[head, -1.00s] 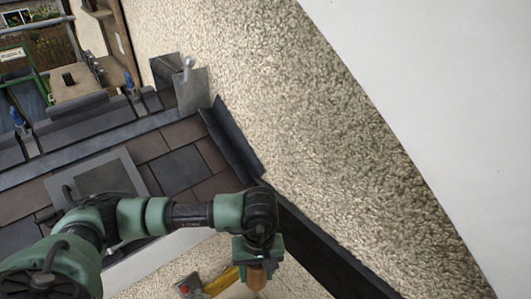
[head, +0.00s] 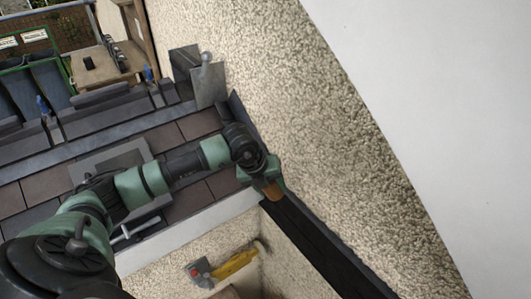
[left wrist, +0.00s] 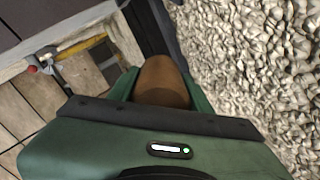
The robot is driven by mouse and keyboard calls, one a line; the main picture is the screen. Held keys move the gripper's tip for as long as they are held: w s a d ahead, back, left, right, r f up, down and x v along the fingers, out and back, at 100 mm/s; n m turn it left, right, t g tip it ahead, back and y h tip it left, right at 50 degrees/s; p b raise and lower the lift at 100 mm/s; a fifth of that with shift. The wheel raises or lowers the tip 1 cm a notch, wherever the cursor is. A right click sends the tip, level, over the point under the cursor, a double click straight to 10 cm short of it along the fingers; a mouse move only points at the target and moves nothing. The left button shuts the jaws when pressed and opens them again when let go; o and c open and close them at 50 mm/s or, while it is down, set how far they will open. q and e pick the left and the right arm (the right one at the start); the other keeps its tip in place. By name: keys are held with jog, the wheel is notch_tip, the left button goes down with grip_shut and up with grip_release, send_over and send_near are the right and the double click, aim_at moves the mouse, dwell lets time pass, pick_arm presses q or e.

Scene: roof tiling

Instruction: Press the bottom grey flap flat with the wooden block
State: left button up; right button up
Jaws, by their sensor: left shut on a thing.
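My left gripper (head: 262,180) is shut on the brown wooden block (head: 272,191), at the lower right corner of the tiled roof beside the pebbled wall. The block also shows in the left wrist view (left wrist: 162,80), between the green jaws. A dark grey flap (head: 238,110) shows at the wall above my arm. My arm hides the lower part of the flap row, so I cannot tell whether the block touches the bottom flap. My right gripper is not in view.
A dark strip (head: 320,245) runs along the wall's foot, down to the right. A yellow-handled tool (head: 235,264) lies below the roof edge. Grey bent sheets (head: 190,72) stand at the wall's upper end. Brown and grey tiles (head: 165,137) cover the roof.

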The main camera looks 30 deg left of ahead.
pick_arm(q)
jog(key=w+a+r+n+g+y+p, duration=0.1)
jog(key=w+a+r+n+y, duration=0.2)
jog(key=n, duration=0.6)
jog(key=w+a+r+n+g+y+p, duration=0.1)
jog(key=w+a+r+n+y, duration=0.15)
jog(key=n+y, duration=0.45)
jog(key=shift+w+a+f+n+h+b, duration=0.1)
jog(key=shift+a+f+n+h+b, duration=0.35)
jog(key=shift+f, duration=0.35)
jog(key=shift+w+a+f+n+h+b, duration=0.2)
jog(key=shift+a+f+b, duration=0.35)
jog(key=shift+f, duration=0.25)
jog(key=shift+w+a+f+n+h+b, duration=0.1)
jog(key=shift+a+f+n+h+b, duration=0.15)
jog(key=shift+a+f+n+b, duration=0.4)
jog(key=shift+d+f+m, duration=0.15)
jog(key=shift+d+m, duration=0.1)
jog(key=shift+m, duration=0.05)
jog(key=shift+b+x, duration=0.8)
jog(key=shift+f, duration=0.15)
jog(key=shift+a+f+b, duration=0.2)
jog(key=shift+f+b, duration=0.05)
jog(key=shift+b, duration=0.15)
jog(key=shift+b+x, duration=1.35)
jog(key=shift+b, duration=0.1)
jog(key=shift+w+r, duration=0.1)
